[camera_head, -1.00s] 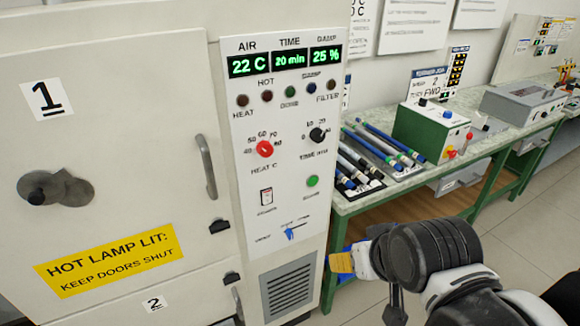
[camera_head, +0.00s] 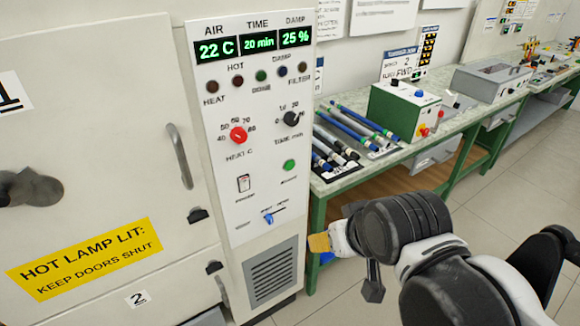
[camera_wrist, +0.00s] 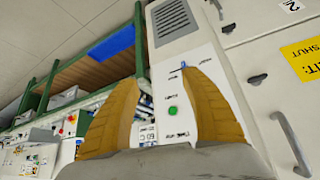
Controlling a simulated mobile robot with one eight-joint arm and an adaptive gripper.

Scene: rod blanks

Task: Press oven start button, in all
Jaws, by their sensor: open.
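The oven (camera_head: 105,140) stands at the left with its doors shut. Its white control panel (camera_head: 228,123) shows AIR 22 C, TIME 20 min and DAMP 25 %. The round green button (camera_head: 289,165) sits low on the panel's right side, below the black time knob (camera_head: 291,119). It also shows in the wrist view (camera_wrist: 173,111), between my fingers and apart from them. My gripper (camera_head: 318,243) is in front of and below the panel, right of the vent. In the wrist view its yellow fingers (camera_wrist: 157,95) are spread, with nothing held between them.
A red heat knob (camera_head: 238,134), a white rocker switch (camera_head: 243,183) and a blue slider (camera_head: 268,218) are on the same panel. A green-legged bench (camera_head: 330,187) with rods and a green box (camera_head: 402,111) stands to the right. Floor is open at front right.

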